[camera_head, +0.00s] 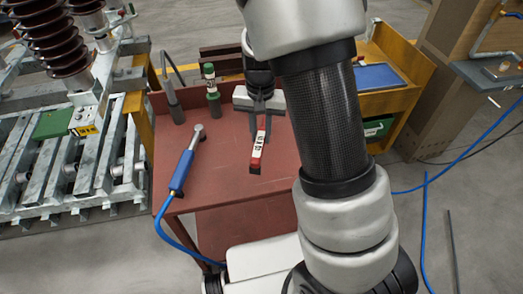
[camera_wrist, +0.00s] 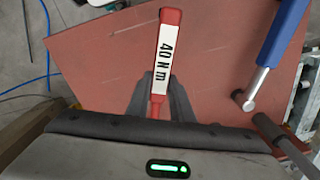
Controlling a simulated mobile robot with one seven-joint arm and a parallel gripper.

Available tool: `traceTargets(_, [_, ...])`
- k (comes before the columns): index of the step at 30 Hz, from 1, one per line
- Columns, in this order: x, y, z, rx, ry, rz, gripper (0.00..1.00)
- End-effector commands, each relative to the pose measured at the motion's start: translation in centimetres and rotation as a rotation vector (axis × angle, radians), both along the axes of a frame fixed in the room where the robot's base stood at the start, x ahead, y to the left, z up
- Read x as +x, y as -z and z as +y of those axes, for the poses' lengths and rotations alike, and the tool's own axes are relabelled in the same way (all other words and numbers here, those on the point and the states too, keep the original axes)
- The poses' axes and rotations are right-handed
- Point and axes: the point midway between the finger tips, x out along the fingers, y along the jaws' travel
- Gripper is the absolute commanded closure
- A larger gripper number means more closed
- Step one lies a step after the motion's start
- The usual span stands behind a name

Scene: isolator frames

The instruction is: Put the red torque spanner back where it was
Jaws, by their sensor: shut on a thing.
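The red torque spanner (camera_head: 257,158) has a white label; in the wrist view (camera_wrist: 165,50) the label reads 40 Nm. My gripper (camera_head: 261,118) is over the red-brown cart top and shut on the spanner, with one dark finger on each side of it. In the wrist view, the fingers (camera_wrist: 160,100) close around the spanner's narrower part. The spanner's far end is hidden by my gripper. Whether the spanner touches the cart top or is just above it, I cannot tell.
A yellow cart (camera_head: 408,60) is at right.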

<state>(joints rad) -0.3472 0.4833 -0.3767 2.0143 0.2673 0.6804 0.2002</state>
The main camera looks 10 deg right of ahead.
Motion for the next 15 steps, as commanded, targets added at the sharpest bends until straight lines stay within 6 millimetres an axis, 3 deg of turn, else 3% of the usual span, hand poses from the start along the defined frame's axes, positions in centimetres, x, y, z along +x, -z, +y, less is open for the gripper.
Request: traceTargets(15, [0.0, 5.6, 0.0, 0.000, -0.001, 0.000, 1.00])
